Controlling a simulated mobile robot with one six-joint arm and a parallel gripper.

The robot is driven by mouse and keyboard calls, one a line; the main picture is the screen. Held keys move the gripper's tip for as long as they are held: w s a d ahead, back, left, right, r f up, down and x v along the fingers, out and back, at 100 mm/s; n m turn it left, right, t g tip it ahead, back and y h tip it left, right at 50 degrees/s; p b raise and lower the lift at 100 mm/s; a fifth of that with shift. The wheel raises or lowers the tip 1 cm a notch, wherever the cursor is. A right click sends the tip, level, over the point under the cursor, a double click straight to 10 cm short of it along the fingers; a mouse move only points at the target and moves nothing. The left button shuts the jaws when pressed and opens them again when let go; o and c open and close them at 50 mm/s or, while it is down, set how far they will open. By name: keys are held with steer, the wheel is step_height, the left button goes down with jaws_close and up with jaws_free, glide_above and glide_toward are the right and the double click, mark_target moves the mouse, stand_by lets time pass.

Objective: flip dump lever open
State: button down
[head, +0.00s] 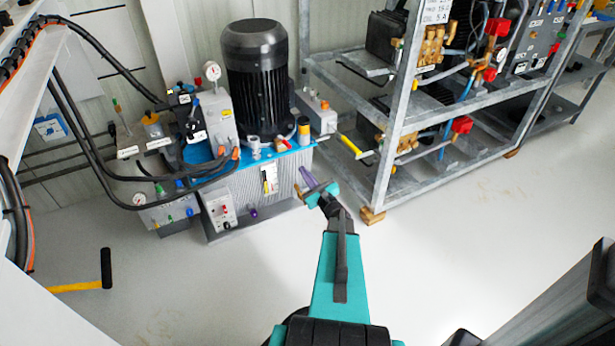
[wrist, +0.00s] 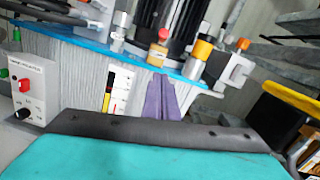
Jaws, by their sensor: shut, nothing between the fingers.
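A lever with a yellow handle (head: 350,145) sticks out beside the small grey box (head: 318,112) at the right of the pump unit. I cannot tell for certain that it is the dump lever. A yellow bar with black edging (wrist: 290,96) at the right edge of the wrist view looks like the same handle. My gripper (head: 305,183) is in front of the unit's ribbed tank, below and left of that handle and apart from it. Its purple fingers (wrist: 162,98) are together and empty in the wrist view.
The pump unit has a black motor (head: 255,70), a blue top edge (wrist: 100,44) and a control box with knobs (head: 219,208). A grey metal rack (head: 395,130) stands close on the right. Black hoses hang on the left.

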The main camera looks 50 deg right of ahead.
mark_target(285, 142)
steer(key=w+d+r+b, duration=0.1)
steer(key=w+r+b, duration=0.1)
steer(key=w+r, duration=0.2)
steer(key=shift+x, duration=1.75)
steer(key=shift+a, duration=0.15)
steer(key=shift+r, duration=0.1)
steer(key=shift+w+a+r+p, duration=0.1)
steer(key=shift+a+p, duration=0.05)
steer(key=shift+p, duration=0.4)
